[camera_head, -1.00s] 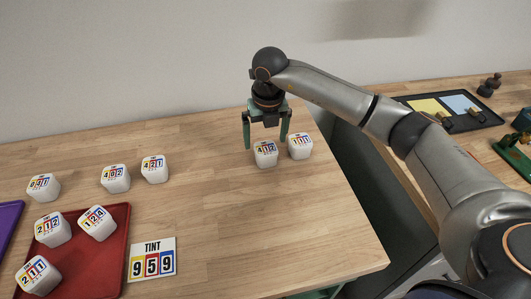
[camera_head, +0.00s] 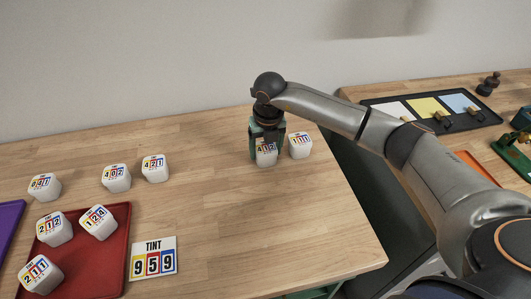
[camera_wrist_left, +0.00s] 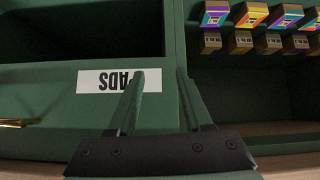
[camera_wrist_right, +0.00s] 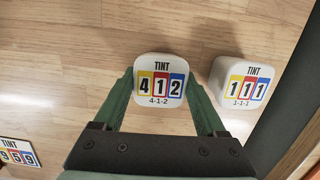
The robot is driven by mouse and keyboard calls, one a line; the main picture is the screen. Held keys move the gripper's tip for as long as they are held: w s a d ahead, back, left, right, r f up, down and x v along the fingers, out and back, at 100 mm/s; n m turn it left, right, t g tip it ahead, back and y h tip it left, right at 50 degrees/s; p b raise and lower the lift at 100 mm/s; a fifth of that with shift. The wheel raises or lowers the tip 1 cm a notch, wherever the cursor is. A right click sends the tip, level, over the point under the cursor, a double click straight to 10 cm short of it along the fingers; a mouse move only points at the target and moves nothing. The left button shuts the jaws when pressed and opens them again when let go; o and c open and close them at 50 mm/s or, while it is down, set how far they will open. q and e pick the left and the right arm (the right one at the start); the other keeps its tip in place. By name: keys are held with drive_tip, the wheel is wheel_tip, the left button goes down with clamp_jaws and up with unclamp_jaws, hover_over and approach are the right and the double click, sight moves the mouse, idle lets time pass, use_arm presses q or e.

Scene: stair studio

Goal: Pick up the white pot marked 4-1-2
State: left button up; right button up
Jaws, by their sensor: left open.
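The white pot marked 4-1-2 (camera_wrist_right: 161,80) stands upright on the wooden table, its label facing up in the right wrist view. It also shows in the head view (camera_head: 266,156), partly covered by my gripper. My right gripper (camera_wrist_right: 161,76) is down around it, one finger on each side. Both fingers appear to touch its sides, and the pot looks still on the table. My left gripper (camera_wrist_left: 159,72) is open and empty, in front of a green box front with a white label (camera_wrist_left: 112,80). It is not seen in the head view.
A white pot marked 1-1-1 (camera_head: 300,146) stands close to the right. Other white pots stand to the left, some on a red tray (camera_head: 103,264). A TINT 959 card (camera_head: 153,258) lies in front. The table's middle is clear; its right edge is near.

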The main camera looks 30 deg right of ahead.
drive_tip(key=c, duration=0.9)
drive_tip(key=shift+r, duration=0.1)
